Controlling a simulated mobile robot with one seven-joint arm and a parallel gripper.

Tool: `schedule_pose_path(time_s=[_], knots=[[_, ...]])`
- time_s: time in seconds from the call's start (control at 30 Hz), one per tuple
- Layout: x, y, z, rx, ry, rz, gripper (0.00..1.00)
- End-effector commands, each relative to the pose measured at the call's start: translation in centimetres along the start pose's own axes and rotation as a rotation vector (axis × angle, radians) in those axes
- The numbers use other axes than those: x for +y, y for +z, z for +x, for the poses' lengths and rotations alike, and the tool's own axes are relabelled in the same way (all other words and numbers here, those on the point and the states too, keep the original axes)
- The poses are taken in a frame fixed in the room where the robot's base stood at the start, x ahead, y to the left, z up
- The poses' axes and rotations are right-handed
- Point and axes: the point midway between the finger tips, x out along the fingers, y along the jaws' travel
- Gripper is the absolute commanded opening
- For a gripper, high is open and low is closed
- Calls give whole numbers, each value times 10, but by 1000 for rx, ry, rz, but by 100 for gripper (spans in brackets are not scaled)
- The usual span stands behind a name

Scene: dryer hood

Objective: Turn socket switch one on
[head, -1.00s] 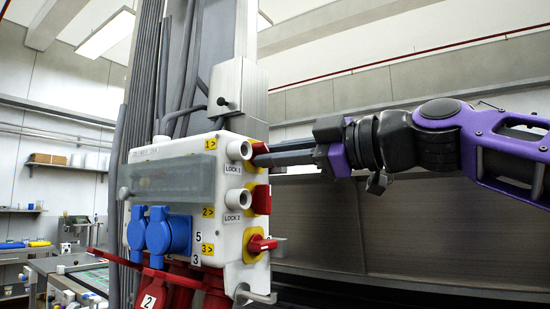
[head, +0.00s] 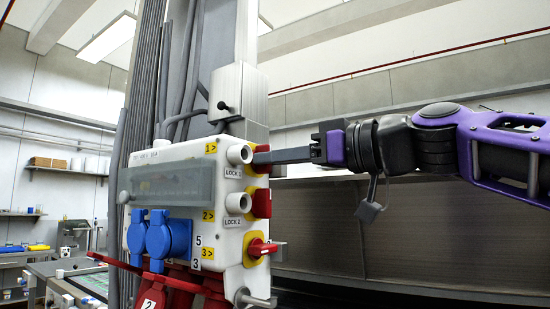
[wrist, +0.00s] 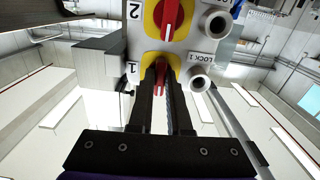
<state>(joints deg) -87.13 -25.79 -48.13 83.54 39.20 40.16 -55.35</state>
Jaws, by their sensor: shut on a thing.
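The grey socket box (head: 150,150) stands on the post, with red switches on yellow plates along its right side. Switch one (head: 260,169) is the top one, beside the yellow label 1 and the Lock 1 knob (head: 239,153). My gripper (head: 262,158) reaches in from the right and is shut on its red handle, partly hiding it. In the wrist view, the red handle of switch one (wrist: 160,80) shows between the fingertips, running lengthwise with the fingers. The box appears upside down there.
Switch two (head: 262,202) and switch three (head: 262,247) sit just below, close to the gripper. Blue sockets (head: 168,235) and red sockets (head: 178,288) are on the box front and underside. The space to the right below my arm is clear.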

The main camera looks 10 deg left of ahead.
Motion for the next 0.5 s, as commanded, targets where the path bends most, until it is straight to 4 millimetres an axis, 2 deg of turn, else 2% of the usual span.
schedule_pose_path(time_s=[0.5], knots=[[0, -2, 0, 4, 0, 63, 0]])
